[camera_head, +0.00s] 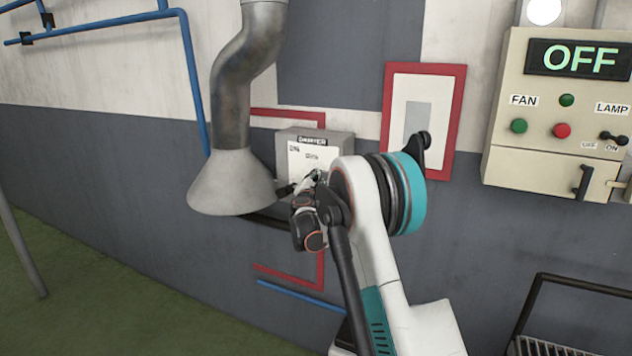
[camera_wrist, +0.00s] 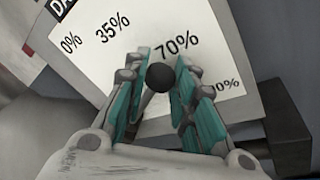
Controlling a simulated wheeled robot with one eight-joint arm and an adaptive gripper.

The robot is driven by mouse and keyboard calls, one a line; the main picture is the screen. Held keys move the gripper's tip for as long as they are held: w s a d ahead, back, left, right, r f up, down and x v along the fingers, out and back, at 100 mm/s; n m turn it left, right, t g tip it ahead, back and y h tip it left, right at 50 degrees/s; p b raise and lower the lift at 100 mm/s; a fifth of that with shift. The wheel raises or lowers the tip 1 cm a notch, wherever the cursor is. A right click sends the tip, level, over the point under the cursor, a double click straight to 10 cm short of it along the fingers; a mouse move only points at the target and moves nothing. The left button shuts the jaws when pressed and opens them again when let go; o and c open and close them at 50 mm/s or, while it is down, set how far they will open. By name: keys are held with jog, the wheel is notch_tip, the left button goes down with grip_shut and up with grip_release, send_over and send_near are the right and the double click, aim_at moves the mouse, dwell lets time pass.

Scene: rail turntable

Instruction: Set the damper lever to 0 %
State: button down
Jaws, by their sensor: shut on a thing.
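The damper box (camera_head: 343,148) is a grey box on the wall with a white scale plate. In the wrist view the plate (camera_wrist: 133,22) reads 0%, 35%, 70% and a partly hidden 100% from left to right. The lever's round black knob (camera_wrist: 160,78) sits just below the 70% mark, a little to its left. My gripper (camera_wrist: 161,66) has its teal-padded fingers on both sides of the knob and is shut on it. In the head view my gripper (camera_head: 303,186) is at the box's lower front, and my arm hides part of the box.
A grey duct with a flared hood (camera_head: 232,185) hangs close to the left of the box. A control panel (camera_head: 540,120) showing OFF is on the wall to the right. A red-framed plate (camera_head: 456,120) hangs behind my arm. A black railing (camera_head: 580,283) stands at lower right.

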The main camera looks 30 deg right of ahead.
jog(key=w+a+r+n+p, duration=0.1)
jog(key=w+r+n, duration=0.1)
jog(key=w+a+r+n+g+p, duration=0.1)
jog(key=w+a+r+n+p, duration=0.1)
jog(key=n, duration=0.1)
jog(key=w+a+r+n+g+p, duration=0.1)
jog(key=w+r+n+p, duration=0.1)
jog(key=shift+a+r+n, duration=0.1)
jog(key=shift+a+n, duration=0.2)
jog(key=shift+a, duration=0.05)
jog(key=shift+w+a+r+n+g+p, duration=0.15)
jog(key=shift+w+a+n+g+p, duration=0.7)
jog(key=shift+w+a+n, duration=0.4)
jog(key=shift+w+d, duration=0.1)
jog(key=shift+d, duration=0.05)
jog(key=c, duration=1.3)
grip_release()
jog(key=shift+w, duration=0.1)
jog(key=v, duration=1.2)
